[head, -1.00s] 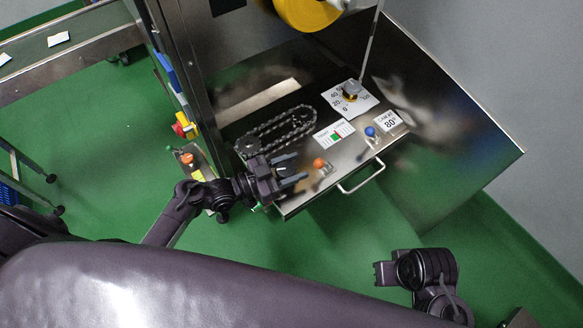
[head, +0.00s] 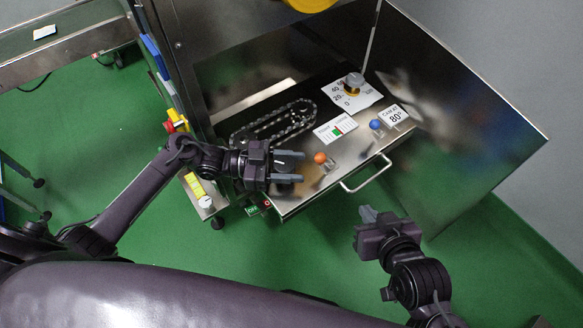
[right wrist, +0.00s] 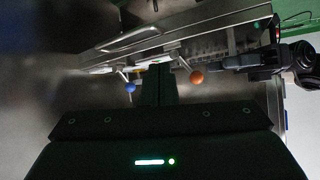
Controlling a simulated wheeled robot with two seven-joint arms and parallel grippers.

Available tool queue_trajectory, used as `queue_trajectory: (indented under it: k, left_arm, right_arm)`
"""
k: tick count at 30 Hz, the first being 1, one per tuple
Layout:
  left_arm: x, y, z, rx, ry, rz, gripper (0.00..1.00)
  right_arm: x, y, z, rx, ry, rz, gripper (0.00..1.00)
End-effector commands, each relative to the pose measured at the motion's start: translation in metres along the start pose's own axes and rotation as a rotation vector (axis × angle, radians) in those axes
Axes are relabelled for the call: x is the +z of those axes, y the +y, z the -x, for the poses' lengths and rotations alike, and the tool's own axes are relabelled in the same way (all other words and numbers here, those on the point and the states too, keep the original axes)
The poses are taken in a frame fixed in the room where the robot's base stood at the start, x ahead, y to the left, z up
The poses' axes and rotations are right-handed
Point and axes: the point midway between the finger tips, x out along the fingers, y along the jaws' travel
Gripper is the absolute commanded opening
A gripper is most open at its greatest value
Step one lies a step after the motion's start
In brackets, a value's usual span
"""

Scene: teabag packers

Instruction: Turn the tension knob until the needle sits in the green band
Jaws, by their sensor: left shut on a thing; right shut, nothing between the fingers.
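The gauge (head: 336,129) is a small white card with a green band on the steel panel; its needle is too small to read. My left gripper (head: 304,167) is at the panel's front left, left of an orange ball-topped lever (head: 320,157). Its fingers stand apart around something dark, by its place the tension knob, which the fingers mostly hide. My right gripper (head: 367,214) is shut and empty, in front of the panel and below the handle. In the right wrist view the shut right fingers (right wrist: 159,82) point toward the panel front.
A blue ball-topped lever (head: 376,124) stands beside an 80° card (head: 394,115). A brass knob (head: 353,82) sits on a numbered dial behind. A chain loop (head: 273,122) lies on the panel. A bar handle (head: 367,176) juts from the front edge.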

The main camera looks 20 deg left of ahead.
Motion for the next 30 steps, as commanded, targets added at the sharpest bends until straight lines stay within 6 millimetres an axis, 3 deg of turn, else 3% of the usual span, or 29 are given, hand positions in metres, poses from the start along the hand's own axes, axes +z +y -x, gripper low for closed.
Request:
queue_trajectory:
  k: [6, 12, 19, 30]
  left_arm:
    - [0.002, 0.000, 0.000, 0.048, 0.000, 0.000, 0.23]
    - [0.001, 0.001, 0.000, 0.079, 0.001, 0.001, 0.23]
    - [0.000, 0.002, 0.000, 0.097, 0.001, 0.000, 0.23]
    - [-0.001, 0.002, -0.001, 0.103, 0.002, 0.001, 0.23]
  right_arm:
    - [-0.081, 0.006, 0.009, 0.012, 0.365, 0.017, 0.00]
    - [-0.130, 0.008, 0.029, 0.017, 0.603, 0.028, 0.00]
    - [-0.158, 0.008, 0.048, 0.019, 0.750, 0.036, 0.00]
    - [-0.165, 0.008, 0.053, 0.019, 0.790, 0.038, 0.00]
